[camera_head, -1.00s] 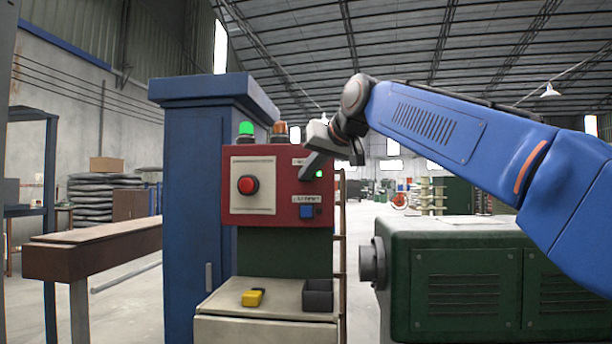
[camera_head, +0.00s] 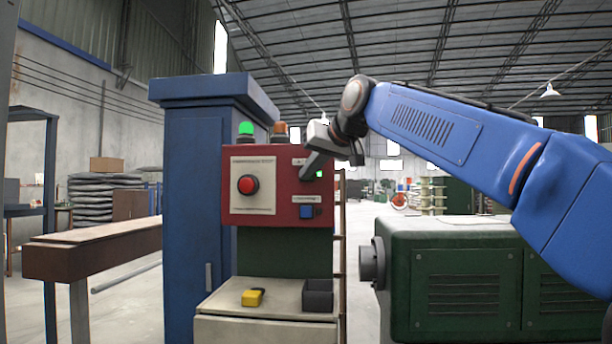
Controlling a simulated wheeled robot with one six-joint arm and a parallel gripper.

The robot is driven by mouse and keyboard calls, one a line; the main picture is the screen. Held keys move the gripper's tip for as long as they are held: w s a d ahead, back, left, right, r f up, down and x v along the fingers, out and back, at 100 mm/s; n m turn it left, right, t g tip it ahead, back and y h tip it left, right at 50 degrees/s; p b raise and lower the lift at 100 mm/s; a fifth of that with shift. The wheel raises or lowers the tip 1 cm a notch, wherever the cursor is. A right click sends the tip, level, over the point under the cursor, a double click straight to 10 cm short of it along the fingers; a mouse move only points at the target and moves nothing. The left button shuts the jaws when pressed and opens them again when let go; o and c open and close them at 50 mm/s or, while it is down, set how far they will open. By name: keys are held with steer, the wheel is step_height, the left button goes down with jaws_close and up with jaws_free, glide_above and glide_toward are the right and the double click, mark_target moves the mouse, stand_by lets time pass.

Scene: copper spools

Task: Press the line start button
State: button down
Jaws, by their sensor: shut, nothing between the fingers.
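A red control panel (camera_head: 286,212) stands in the middle of the view. A green spot (camera_head: 319,175) shows beside the fingers. I cannot tell whether the fingertips touch the panel.
A green lamp (camera_head: 246,129) and an orange lamp (camera_head: 280,129) top the panel. Below, a pale shelf (camera_head: 225,297) holds a yellow object (camera_head: 253,297) and a dark open box (camera_head: 318,295). A blue cabinet (camera_head: 195,200) stands left, a green machine (camera_head: 460,245) right.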

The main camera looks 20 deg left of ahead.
steer(key=shift+s, duration=0.1)
steer(key=shift+s+d, duration=0.2)
steer(key=shift+s, duration=0.5)
steer(key=s, duration=0.2)
steer(key=s+d, duration=0.1)
steer(key=s, duration=0.2)
steer(key=shift+w+d, duration=0.1)
stand_by(0.8)
